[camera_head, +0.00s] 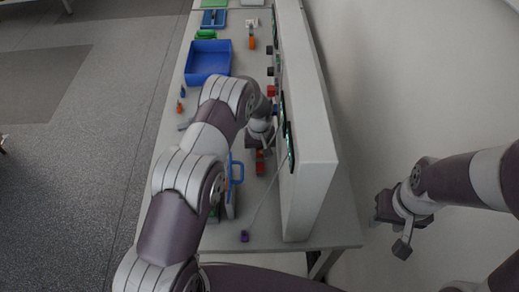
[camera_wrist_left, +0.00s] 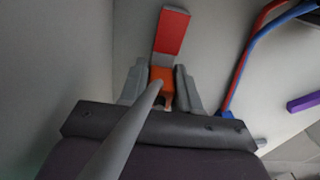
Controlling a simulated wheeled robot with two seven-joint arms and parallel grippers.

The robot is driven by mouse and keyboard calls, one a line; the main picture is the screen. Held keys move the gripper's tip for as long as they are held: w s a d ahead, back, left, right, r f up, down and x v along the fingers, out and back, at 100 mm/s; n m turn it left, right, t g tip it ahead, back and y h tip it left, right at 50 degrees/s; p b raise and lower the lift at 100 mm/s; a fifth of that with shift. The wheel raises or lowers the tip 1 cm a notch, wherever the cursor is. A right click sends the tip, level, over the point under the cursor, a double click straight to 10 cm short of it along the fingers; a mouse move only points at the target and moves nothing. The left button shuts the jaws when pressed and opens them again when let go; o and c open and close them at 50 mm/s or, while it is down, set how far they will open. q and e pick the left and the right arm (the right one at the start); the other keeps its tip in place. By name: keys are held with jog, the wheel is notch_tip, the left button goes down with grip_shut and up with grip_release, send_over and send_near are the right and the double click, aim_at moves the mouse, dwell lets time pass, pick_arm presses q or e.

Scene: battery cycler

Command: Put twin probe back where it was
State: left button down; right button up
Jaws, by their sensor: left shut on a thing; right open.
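In the left wrist view, my left gripper (camera_wrist_left: 161,90) is shut on an orange piece (camera_wrist_left: 162,75), which I take to be the twin probe. A flat red block (camera_wrist_left: 171,31) lies just beyond it; whether they touch is unclear. A grey rod or cable (camera_wrist_left: 125,138) crosses the view from the orange piece towards the camera. In the head view, my left gripper (camera_head: 261,146) is low beside the long grey cycler housing (camera_head: 312,160), and my arm hides much around it. A red piece (camera_head: 260,168) shows by its fingers. My right gripper (camera_head: 402,232) is open and empty, right of the table.
A blue handle (camera_head: 238,171) stands close to my left gripper. A purple piece (camera_head: 244,236) lies near the table's front edge, with a thin pale cable running to the housing. A blue bin (camera_head: 208,62) stands farther back.

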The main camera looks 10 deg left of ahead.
pick_arm(q)
jog(key=shift+s+f+b, duration=0.1)
jog(key=shift+f+b, duration=0.15)
jog(key=shift+b, duration=0.05)
jog(key=c, duration=0.8)
grip_release()
jog(key=shift+r+p, duration=0.3)
jog(key=shift+r+b, duration=0.25)
jog(key=shift+b, duration=0.05)
notch_tip(320, 180, up, 10)
jog(key=b, duration=0.3)
jog(key=shift+r, duration=0.7)
